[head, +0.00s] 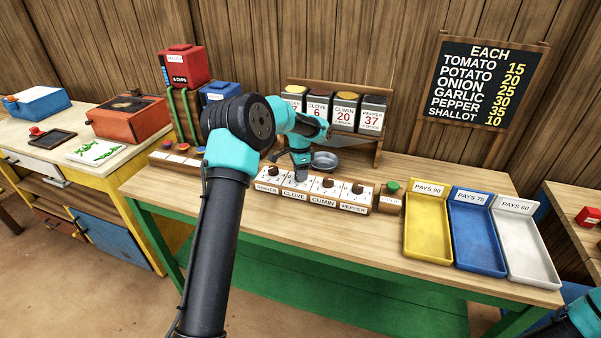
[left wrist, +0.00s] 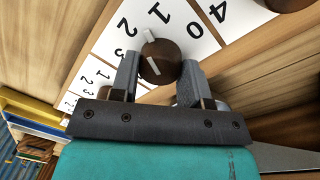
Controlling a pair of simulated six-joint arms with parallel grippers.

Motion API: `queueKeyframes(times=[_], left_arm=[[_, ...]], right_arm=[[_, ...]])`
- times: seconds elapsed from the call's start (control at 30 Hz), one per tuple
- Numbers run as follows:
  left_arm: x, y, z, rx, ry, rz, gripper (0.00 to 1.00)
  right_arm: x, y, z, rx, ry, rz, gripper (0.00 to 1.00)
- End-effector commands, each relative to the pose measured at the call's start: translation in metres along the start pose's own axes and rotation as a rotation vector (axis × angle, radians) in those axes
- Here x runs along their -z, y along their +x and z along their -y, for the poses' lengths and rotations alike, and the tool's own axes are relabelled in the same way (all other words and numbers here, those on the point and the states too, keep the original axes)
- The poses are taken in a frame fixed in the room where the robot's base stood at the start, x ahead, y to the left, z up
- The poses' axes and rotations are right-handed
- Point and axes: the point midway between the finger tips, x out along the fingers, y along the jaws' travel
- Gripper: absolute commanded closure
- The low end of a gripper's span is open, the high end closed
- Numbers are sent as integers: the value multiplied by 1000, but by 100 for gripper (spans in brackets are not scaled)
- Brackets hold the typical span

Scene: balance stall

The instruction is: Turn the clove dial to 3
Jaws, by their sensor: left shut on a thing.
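My left gripper (head: 301,177) reaches down onto the clove dial in the dial row on the table; its jaws hide that knob in the head view. The CLOVE label (head: 294,196) shows in front of it. In the left wrist view the left gripper (left wrist: 160,78) is shut on the sides of the brown round clove knob (left wrist: 161,64). The knob's white pointer (left wrist: 150,36) aims at the printed numerals on the white plate (left wrist: 180,22), up and slightly left; I cannot tell exactly which numeral. My right gripper is out of view.
The cumin knob (head: 328,182) and pepper knob (head: 358,188) stand right of the clove dial, the ginger knob (head: 269,172) left. A green button (head: 392,187) sits further right. A metal bowl (head: 324,160) and labelled spice tins (head: 345,115) stand behind. Yellow tray (head: 428,250) is right.

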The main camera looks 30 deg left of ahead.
Motion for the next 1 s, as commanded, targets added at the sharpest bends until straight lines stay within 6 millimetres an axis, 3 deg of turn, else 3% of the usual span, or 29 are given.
queueKeyframes(times=[1.0], left_arm=[[-2,0,0,-1,-949,-75,81]], right_arm=[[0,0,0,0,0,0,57]])
